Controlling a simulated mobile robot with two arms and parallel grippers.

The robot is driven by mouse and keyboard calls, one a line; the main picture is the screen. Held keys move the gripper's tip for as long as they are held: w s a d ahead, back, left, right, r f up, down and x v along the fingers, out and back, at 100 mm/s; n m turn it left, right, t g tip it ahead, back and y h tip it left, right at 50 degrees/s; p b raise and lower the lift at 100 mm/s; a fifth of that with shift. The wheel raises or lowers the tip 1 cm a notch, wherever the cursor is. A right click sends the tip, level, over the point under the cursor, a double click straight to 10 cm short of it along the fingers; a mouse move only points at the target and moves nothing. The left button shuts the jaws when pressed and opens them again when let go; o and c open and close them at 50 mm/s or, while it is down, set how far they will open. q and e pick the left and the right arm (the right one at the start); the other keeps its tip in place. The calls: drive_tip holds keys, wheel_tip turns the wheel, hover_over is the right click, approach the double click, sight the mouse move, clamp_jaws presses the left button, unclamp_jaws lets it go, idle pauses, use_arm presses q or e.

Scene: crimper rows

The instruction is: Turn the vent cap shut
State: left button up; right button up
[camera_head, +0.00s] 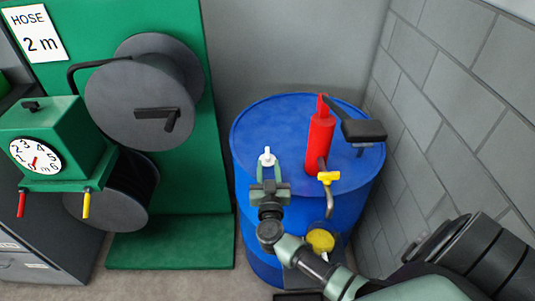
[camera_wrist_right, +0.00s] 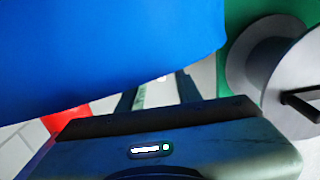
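The white vent cap (camera_head: 267,157) stands on the near left part of the blue drum's top (camera_head: 275,125), with a small upright knob. My right gripper (camera_head: 267,173) is at the drum's near edge, its fingers pointing at the cap. The fingers look apart, one on each side just below the cap in the picture; I cannot tell whether they touch it. In the right wrist view the two fingers (camera_wrist_right: 160,92) are also apart. A small white patch shows between their tips, too small to identify surely. My left gripper is not in view.
A red pump (camera_head: 320,140) with a black handle (camera_head: 363,131) and yellow tap (camera_head: 328,177) stands right of the cap. A green hose-reel stand (camera_head: 170,243) is left of the drum. A grey block wall (camera_head: 450,100) is close on the right.

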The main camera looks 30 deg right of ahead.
sight(268, 160)
drive_tip(key=x, duration=0.6)
clamp_jaws()
